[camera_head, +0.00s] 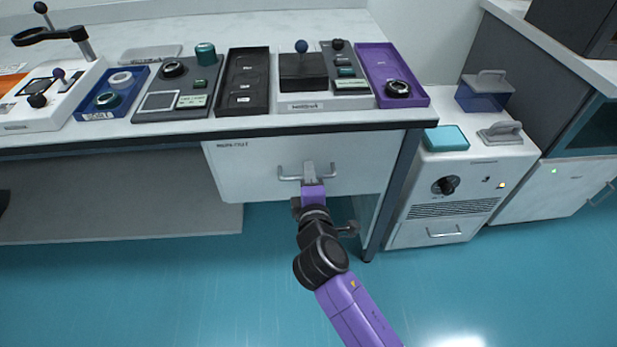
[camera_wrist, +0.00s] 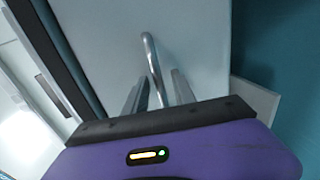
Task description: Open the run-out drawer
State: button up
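A wide white drawer front (camera_head: 245,170) sits under the counter edge, with small lettering I cannot read at its upper left. I see no clear gap at its top edge, so it looks closed. Its grey bar handle (camera_head: 288,178) is on the middle of the front. My gripper (camera_head: 308,172) is at the handle, partly covering its middle. In the wrist view, the handle (camera_wrist: 151,50) runs between the two grey fingers of my gripper (camera_wrist: 160,92). A gap seems to show beside the bar, so the fingers look open around it.
The countertop (camera_head: 220,38) above holds several trays and devices, including a purple tray (camera_head: 414,92) near its right end. A dark table leg (camera_head: 393,190) stands right of the drawer. A white cabinet (camera_head: 465,190) is farther right. The teal floor (camera_head: 180,290) in front is clear.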

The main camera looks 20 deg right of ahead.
grip_shut()
jog(key=shift+f, duration=0.1)
dwell(1.3)
